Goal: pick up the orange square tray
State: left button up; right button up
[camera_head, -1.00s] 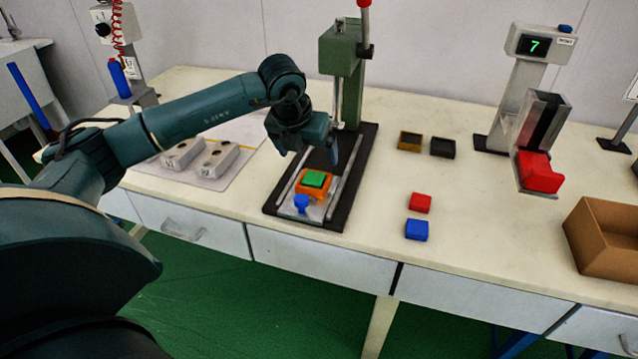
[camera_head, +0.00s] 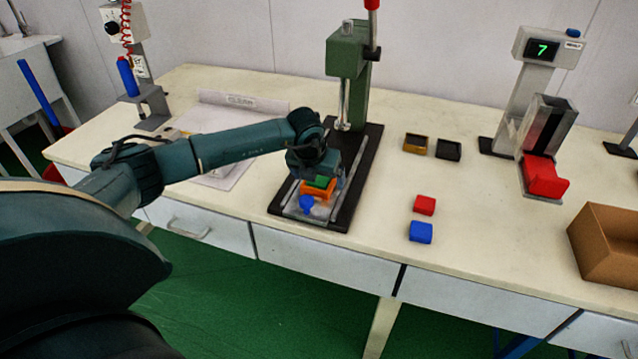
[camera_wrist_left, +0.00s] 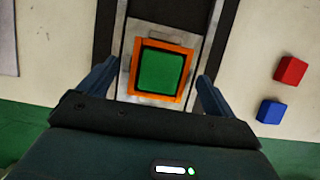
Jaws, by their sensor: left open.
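The orange square tray (camera_head: 306,192) sits on the metal slide of the green press's black base, with a green block (camera_head: 321,182) in it. In the left wrist view the tray's orange rim (camera_wrist_left: 160,98) surrounds the green block (camera_wrist_left: 161,71). My left gripper (camera_head: 318,184) is over the tray, pointing down, and hides part of it. In the wrist view the open fingers of my left gripper (camera_wrist_left: 154,88) stand on either side of the tray, with a gap at each side. My right gripper is not in view.
The green press (camera_head: 347,60) rises behind the tray. Red (camera_head: 425,205) and blue (camera_head: 421,232) blocks lie to the right, with two small trays (camera_head: 447,150) behind. A cardboard box (camera_head: 605,245) stands at far right.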

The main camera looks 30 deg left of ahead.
pick_arm(q)
jog(key=shift+w+f, duration=0.15)
jog(key=shift+f, duration=0.25)
jog(key=shift+a, duration=0.1)
jog(key=c, duration=1.2)
